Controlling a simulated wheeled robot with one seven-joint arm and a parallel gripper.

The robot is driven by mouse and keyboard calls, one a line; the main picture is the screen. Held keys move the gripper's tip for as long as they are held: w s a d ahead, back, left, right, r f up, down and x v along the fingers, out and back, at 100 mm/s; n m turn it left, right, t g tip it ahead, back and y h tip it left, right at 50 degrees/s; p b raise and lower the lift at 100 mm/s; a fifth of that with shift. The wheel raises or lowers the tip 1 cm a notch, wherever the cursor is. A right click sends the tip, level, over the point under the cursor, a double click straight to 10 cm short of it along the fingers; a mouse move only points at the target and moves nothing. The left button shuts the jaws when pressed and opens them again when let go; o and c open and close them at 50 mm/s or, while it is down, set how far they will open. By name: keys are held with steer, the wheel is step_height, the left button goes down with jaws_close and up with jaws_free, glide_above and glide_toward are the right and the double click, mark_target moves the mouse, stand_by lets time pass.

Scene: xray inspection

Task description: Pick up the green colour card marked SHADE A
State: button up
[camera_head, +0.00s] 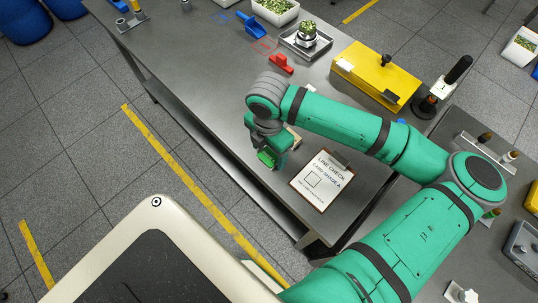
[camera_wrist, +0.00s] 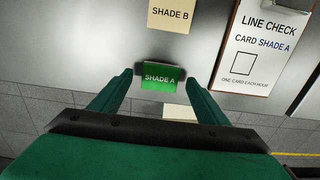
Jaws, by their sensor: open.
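The green card marked SHADE A (camera_wrist: 162,78) shows in the wrist view, ahead of my gripper (camera_wrist: 160,82) and between its two fingertips. The fingers are apart, one on each side of the card. I cannot tell whether either finger touches it. In the head view, the green card (camera_head: 267,158) is at the table's front edge, and my gripper (camera_head: 272,150) is over it, partly hiding it.
A tan card marked SHADE B (camera_wrist: 171,14) lies beyond the green card. The LINE CHECK clipboard (camera_head: 322,180) lies to the right. A red object (camera_head: 281,64), a yellow box (camera_head: 376,75) and a blue scoop (camera_head: 250,24) stand farther back on the grey table (camera_head: 190,75).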

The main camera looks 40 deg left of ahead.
steer(key=shift+f, duration=0.25)
steer(key=shift+c, duration=0.4)
steer(key=c, duration=1)
steer(key=shift+r, duration=0.15)
